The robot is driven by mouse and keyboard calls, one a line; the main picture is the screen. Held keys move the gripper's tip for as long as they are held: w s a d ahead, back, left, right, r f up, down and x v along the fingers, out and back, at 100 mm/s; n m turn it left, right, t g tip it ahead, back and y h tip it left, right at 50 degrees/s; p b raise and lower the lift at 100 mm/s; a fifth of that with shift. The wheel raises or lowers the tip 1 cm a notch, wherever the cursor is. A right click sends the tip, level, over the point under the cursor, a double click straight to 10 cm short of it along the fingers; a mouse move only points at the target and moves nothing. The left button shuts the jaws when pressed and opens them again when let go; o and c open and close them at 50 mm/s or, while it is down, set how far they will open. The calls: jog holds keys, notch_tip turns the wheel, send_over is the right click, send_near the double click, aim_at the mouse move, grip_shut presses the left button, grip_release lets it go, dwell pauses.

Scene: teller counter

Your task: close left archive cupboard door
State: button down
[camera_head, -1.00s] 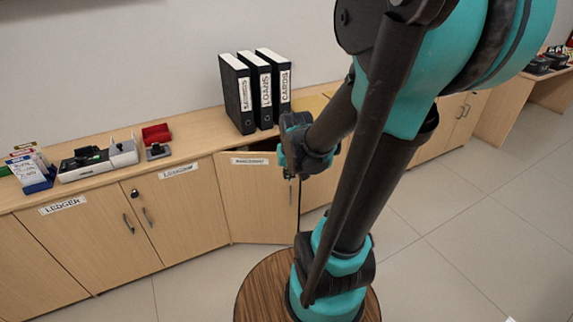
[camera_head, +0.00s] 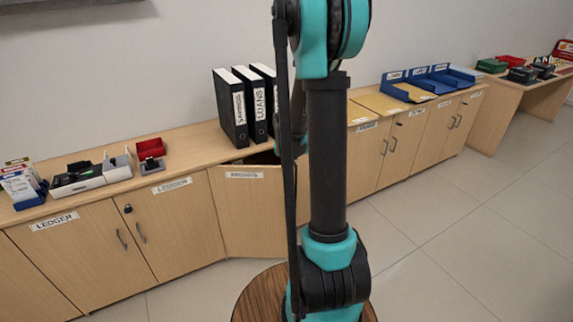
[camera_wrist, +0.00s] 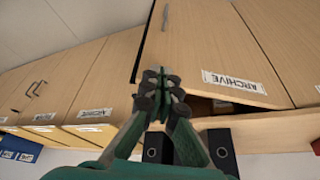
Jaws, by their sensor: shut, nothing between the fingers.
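The archive cupboard door (camera_head: 240,210) stands ajar in the head view, swung out from the front, with a dark gap above its top edge. Its right part is hidden behind my arm. In the wrist view, the tilted door (camera_wrist: 205,45) carries a label reading ARCHIVE (camera_wrist: 233,82), and a dark opening shows beside its edge. My gripper (camera_wrist: 160,75) is shut and empty, with its fingertips over the door's free edge in that view. I cannot tell whether they touch it. In the head view, my gripper is hidden behind my arm.
Black binders (camera_head: 230,110) stand on the counter above the door. A ledger cupboard door (camera_head: 172,225) is shut to the left. More shut cupboards (camera_head: 410,140) and blue trays (camera_head: 405,88) are to the right. The tiled floor (camera_head: 470,230) at right is clear.

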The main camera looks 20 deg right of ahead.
jog(key=w+d+f, duration=0.2)
jog(key=w+f, duration=0.4)
jog(key=shift+w+f, duration=0.15)
jog(key=shift+f, duration=0.1)
dwell(0.4)
